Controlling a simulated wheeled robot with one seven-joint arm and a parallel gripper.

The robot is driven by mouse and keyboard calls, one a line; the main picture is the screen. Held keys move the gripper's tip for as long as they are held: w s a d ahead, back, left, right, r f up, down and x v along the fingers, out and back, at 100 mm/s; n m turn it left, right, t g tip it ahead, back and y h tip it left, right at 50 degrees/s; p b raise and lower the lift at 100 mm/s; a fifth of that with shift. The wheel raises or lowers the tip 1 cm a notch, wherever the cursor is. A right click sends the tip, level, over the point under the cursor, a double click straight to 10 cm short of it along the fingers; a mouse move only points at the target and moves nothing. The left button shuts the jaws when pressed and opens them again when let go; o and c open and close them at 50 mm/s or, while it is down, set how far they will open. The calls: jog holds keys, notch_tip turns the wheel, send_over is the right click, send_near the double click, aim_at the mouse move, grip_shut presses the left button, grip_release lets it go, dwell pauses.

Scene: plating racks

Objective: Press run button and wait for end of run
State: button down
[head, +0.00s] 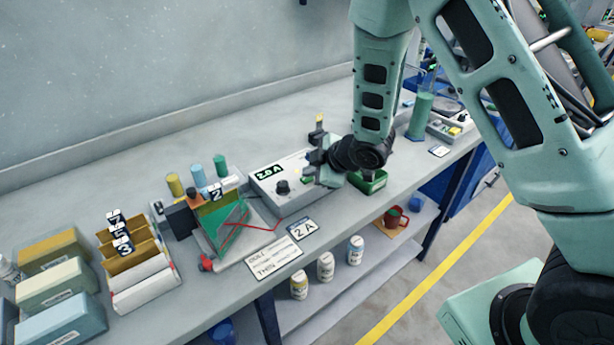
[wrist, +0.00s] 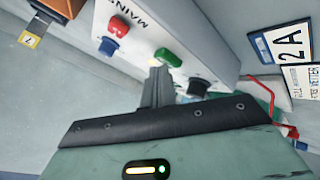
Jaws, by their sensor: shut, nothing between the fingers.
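A pale control box (head: 270,189) stands on the bench, with a display reading 2.0 A and a dark knob. In the wrist view the box (wrist: 215,30) shows a green button (wrist: 168,57), a red switch (wrist: 117,25), a blue knob (wrist: 108,46) and a black knob (wrist: 198,88). Which one is the run button I cannot read. My gripper (head: 318,160) is at the right end of the box. Its shut, empty fingers (wrist: 156,68) point at the green button's edge; whether they touch it I cannot tell.
A 2A card (head: 303,229) lies in front. A green tray (head: 372,184) is close on my gripper's right.

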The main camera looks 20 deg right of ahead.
aim_at(311, 182)
jog(key=shift+r, duration=0.1)
jog(key=shift+r+p, duration=0.65)
jog(key=shift+r, duration=0.15)
notch_tip(311, 182, up, 5)
jog(key=p, duration=0.3)
jog(key=shift+p, duration=0.35)
dwell(0.5)
jog(key=s+a+r+m+g+h, duration=0.1)
jog(key=s+a+r+m+g, duration=0.1)
jog(key=s, duration=0.9)
jog(key=s+a+r+m+g+h+b, duration=0.1)
jog(key=s+r, duration=0.4)
jog(key=s, duration=0.5)
jog(key=s+a+r+m+g+h+b, duration=0.1)
jog(key=s+a+r+m+g+h, duration=0.1)
jog(key=s, duration=0.9)
jog(key=a+r+m+g, duration=0.1)
jog(key=a+m+g, duration=0.1)
jog(key=g, duration=0.1)
jog(key=shift+s+r, duration=0.2)
jog(key=shift+s, duration=0.1)
